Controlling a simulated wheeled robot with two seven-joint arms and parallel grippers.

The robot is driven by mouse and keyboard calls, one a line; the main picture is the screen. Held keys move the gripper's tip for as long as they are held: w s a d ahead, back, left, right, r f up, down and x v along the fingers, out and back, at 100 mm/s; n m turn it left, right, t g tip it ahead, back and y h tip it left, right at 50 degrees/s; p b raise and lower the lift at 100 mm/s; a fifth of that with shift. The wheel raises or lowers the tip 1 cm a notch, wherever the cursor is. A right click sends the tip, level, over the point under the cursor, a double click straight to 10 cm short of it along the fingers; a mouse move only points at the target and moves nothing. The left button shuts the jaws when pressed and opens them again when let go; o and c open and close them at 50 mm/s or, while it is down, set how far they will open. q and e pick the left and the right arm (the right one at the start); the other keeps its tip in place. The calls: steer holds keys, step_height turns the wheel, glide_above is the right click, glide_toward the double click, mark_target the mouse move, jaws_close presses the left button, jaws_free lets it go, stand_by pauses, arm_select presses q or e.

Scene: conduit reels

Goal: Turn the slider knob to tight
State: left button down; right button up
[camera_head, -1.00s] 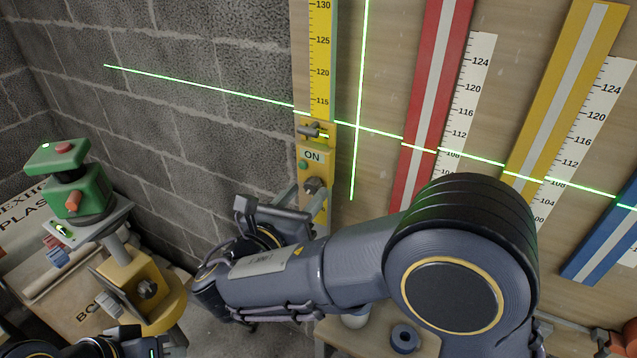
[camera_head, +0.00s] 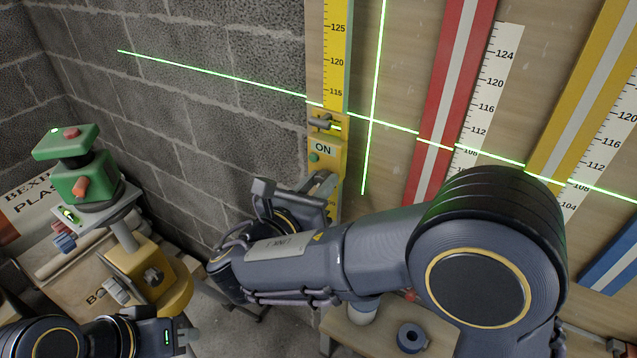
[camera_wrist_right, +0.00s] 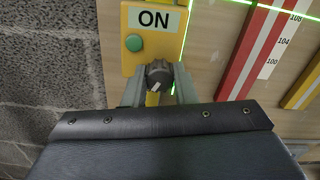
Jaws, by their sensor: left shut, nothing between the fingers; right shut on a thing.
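The yellow slider (camera_head: 325,151) sits on the yellow vertical scale on the wooden board. It bears an ON label, a green button and a small grey part at its top. The dark slider knob (camera_wrist_right: 158,72) has a pale mark on its face and is below the green button. My right gripper (camera_head: 322,184) reaches up to it, and in the right wrist view its two grey fingers (camera_wrist_right: 159,90) are shut on the knob from both sides. In the head view the knob is mostly hidden by the fingers. My left gripper (camera_head: 186,336) is shut and empty at the lower left.
A green laser level (camera_head: 83,178) stands on a yellow mount (camera_head: 150,280) at the left, near cardboard boxes. Green laser lines cross the board. Red (camera_head: 450,90), yellow and blue strips with scales are to the right. A block wall is at the left.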

steer(key=m+b, duration=0.2)
steer(key=m, duration=0.1)
steer(key=m+b, duration=0.1)
steer(key=m, duration=0.1)
steer(key=shift+f+m+b, duration=0.2)
steer(key=shift+m+b, duration=0.2)
steer(key=shift+r+m+b, duration=0.15)
steer(key=shift+m+b, duration=10.45)
steer(key=shift+m, duration=0.9)
steer(key=o, duration=1)
steer(key=shift+s+a, duration=0.1)
